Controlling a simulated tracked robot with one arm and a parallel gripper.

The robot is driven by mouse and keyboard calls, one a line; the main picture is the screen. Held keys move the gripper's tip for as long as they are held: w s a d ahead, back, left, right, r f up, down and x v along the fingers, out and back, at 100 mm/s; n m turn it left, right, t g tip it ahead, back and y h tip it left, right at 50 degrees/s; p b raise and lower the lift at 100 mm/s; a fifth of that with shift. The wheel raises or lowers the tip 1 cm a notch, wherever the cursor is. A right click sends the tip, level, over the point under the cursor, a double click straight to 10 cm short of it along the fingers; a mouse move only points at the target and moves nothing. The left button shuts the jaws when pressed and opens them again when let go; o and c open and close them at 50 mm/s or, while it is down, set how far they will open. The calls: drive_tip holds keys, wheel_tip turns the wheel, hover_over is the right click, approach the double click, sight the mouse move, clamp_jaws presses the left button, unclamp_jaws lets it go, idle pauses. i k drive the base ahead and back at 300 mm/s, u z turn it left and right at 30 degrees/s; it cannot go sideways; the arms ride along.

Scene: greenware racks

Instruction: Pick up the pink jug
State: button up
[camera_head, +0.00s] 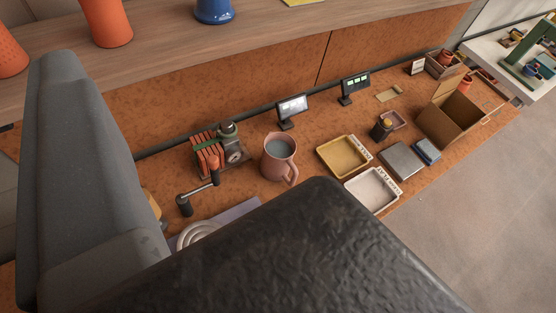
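The pink jug (279,157) stands upright on the orange-brown worktop, near the middle of the view. Its open top shows a grey-blue inside, and its handle (291,175) faces the lower right. A large grey shape on the left and a dark, rough shape across the bottom are close to the camera. I cannot make out my gripper's fingertips or tell whether it is open or shut. Nothing is seen touching the jug.
A dial device with orange slabs (207,155) stands left of the jug. Small screens (292,106) stand behind it. To its right are a yellow tray (344,157), a white tray (372,190) and an open cardboard box (452,115). A wooden shelf (180,38) holds orange vessels.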

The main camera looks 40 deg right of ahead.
sight(280, 148)
drive_tip(key=k, duration=1.3)
drive_tip(key=z, duration=0.4)
drive_tip(key=i, duration=1.75)
drive_tip(key=z, duration=0.05)
